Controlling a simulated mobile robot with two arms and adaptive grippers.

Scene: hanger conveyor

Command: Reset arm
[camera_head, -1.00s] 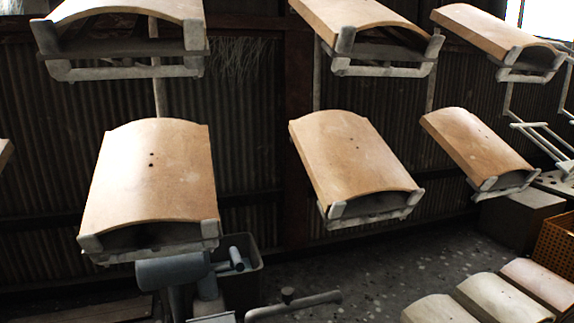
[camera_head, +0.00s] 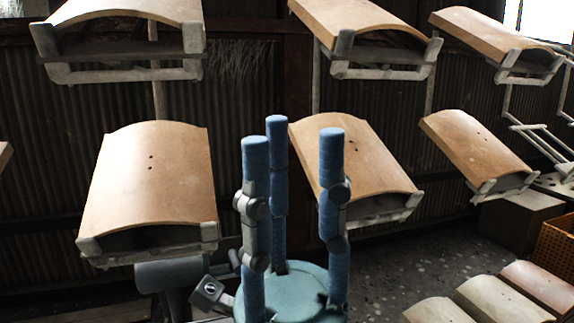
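My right gripper (camera_head: 292,150) stands upright at the lower middle of the head view, its blue fingers pointing up from a teal palm. The fingers are spread apart and hold nothing. It shows in front of the middle hanging tile (camera_head: 350,150) and hides part of its left side; whether they touch cannot be told. Another curved tile (camera_head: 150,185) hangs to its left, and a third tile (camera_head: 475,143) to its right. My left gripper is not in view.
An upper row of tiles (camera_head: 120,12) hangs on metal racks (camera_head: 125,76). Loose tiles (camera_head: 505,297) lie at the lower right, near an orange crate (camera_head: 557,240). A dark box (camera_head: 520,218) stands behind. A corrugated wall (camera_head: 70,130) closes the back.

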